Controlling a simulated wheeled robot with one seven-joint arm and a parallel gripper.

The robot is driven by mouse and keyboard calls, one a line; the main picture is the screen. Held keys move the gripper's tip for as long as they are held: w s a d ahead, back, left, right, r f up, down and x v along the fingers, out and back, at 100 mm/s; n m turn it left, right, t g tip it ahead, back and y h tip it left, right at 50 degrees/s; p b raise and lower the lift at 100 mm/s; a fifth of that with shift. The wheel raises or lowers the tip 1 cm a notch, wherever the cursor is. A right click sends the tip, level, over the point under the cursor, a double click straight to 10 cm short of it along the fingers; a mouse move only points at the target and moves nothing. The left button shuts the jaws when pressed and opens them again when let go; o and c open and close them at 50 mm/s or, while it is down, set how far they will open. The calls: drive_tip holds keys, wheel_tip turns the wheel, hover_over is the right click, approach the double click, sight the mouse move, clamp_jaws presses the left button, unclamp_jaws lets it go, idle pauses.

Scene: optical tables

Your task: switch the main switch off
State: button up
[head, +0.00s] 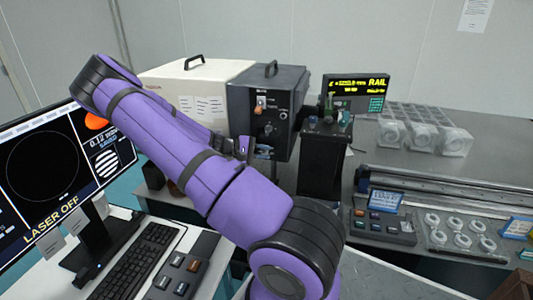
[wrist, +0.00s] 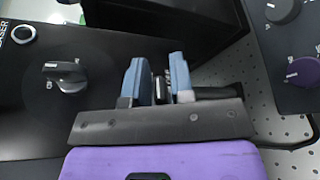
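A dark control box (head: 287,85) with a top handle stands on the table in the head view. Its front carries a rotary knob (head: 268,128) and, above it, a small light-plated switch (head: 261,102). Which one is the main switch I cannot read. In the wrist view a black rotary knob (wrist: 65,75) with a pale grip bar sits on a black panel, left of my gripper (wrist: 156,72). The blue-grey fingers are apart with a narrow gap, and do not touch the knob. In the head view my gripper (head: 256,150) is low by the box front, partly hidden by my purple arm.
A monitor (head: 45,165) reads "LASER OFF". A white box (head: 190,85) stands beside the dark box. A black post-like unit (head: 322,155) with small knobs stands close on the right. A rail (head: 430,190) and clear blocks (head: 455,138) lie farther right.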

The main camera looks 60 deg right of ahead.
drive_tip(key=shift+s+d+f, duration=0.1)
drive_tip(key=shift+s+d, duration=0.15)
drive_tip(key=shift+s, duration=0.15)
clamp_jaws()
wheel_tip(320, 180, down, 3)
drive_tip(key=m+g+h, duration=0.1)
drive_tip(key=m, duration=0.2)
drive_tip(key=m+g, duration=0.1)
drive_tip(key=m, duration=0.3)
drive_tip(key=m+g+h, duration=0.1)
drive_tip(key=m, duration=0.3)
drive_tip(key=shift+g+h, duration=0.3)
idle(0.4)
